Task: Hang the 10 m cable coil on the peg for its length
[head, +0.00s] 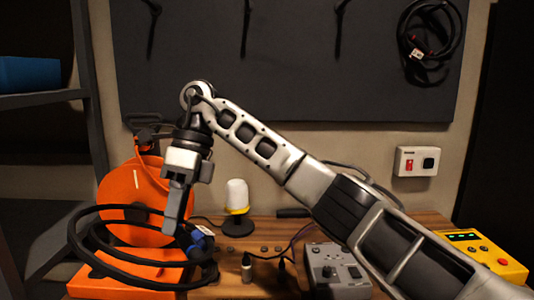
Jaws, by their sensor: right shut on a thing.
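A black cable coil (82,262) with a blue piece on it (198,240) hangs tilted at the lower left, in front of an orange cable reel. My right gripper (174,226) points down and is shut on the coil at its upper right side. A dark wall panel (290,70) carries black pegs, three of them bare: a left one (152,30), a middle one (246,28) and one to its right (340,15). Another black coil (404,40) with a red and white tag hangs at the panel's right. I cannot read any length marking. My left gripper is not in view.
The orange reel (120,190) stands behind the held coil. A white and yellow lamp (237,195), a grey control box (335,268) and a yellow box (485,255) stand on the wooden desk. A switch box (417,161) is on the wall. A dark shelf frame borders the left.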

